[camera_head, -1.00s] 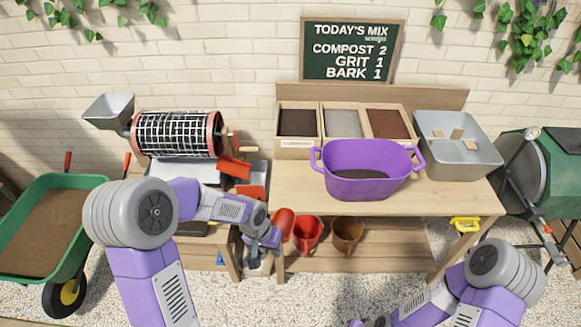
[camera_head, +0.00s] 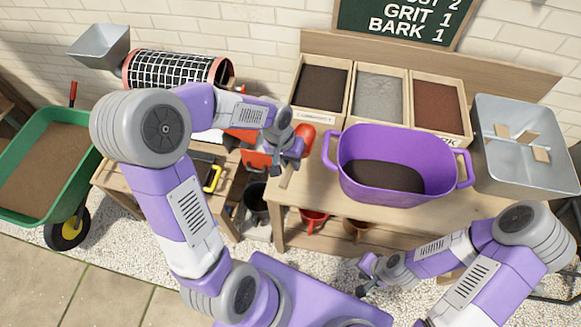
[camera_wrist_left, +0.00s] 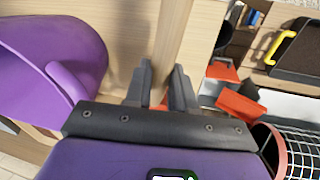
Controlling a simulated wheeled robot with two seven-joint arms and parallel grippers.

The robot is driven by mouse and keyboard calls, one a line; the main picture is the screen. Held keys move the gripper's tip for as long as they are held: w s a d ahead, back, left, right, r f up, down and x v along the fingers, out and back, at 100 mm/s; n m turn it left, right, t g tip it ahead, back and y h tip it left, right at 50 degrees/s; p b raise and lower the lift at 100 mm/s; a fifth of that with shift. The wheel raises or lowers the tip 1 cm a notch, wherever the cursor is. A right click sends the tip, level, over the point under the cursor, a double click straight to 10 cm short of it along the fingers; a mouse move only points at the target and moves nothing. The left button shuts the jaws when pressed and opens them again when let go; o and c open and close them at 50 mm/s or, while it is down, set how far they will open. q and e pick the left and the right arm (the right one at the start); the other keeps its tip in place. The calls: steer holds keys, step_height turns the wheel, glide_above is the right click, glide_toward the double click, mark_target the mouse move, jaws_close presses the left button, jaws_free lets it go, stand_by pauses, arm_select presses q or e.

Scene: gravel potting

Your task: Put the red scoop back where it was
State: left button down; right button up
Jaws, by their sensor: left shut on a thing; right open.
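The red scoop (camera_head: 306,131) shows as a red rounded shape at my left gripper (camera_head: 298,150). My left gripper is shut on it and holds it near the left front of the potting bench, left of the purple tub (camera_head: 352,180). In the left wrist view only a sliver of red (camera_wrist_left: 163,98) shows between the fingers (camera_wrist_left: 161,80); most of the scoop is hidden. My right gripper (camera_head: 366,277) is open at the lower right, in front of the bench. It holds nothing that I can see.
Bins of compost (camera_head: 320,88), grit (camera_head: 380,98) and bark (camera_head: 440,106) stand behind the tub, with a grey metal tray (camera_head: 520,175) at right. A red pot (camera_head: 313,218) and a brown pot (camera_head: 357,229) are below the bench top. The mesh drum (camera_head: 175,70) is at left.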

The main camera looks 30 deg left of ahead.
arm_select(q)
steer(key=shift+n, duration=0.7)
steer(key=f+b, duration=0.2)
steer(key=f, duration=0.1)
steer(key=s+a+f+b, duration=0.1)
steer(key=f+b, duration=0.1)
steer(key=f, duration=0.1)
steer(key=s+a+f+b, duration=0.1)
steer(key=f+b, duration=0.2)
steer(key=shift+a+f, duration=0.1)
steer(key=shift+f, duration=0.1)
arm_select(e)
step_height(320, 180, down, 8)
steer(key=shift+f, duration=0.25)
arm_select(q)
steer(key=shift+f, duration=0.1)
arm_select(e)
steer(key=shift+f, duration=0.1)
arm_select(q)
steer(key=c, duration=0.9)
jaws_free()
steer(key=shift+c, duration=0.2)
steer(key=p+v, duration=0.4)
steer(key=v, duration=0.8)
arm_select(e)
step_height(320, 180, up, 4)
steer(key=shift+r, duration=0.1)
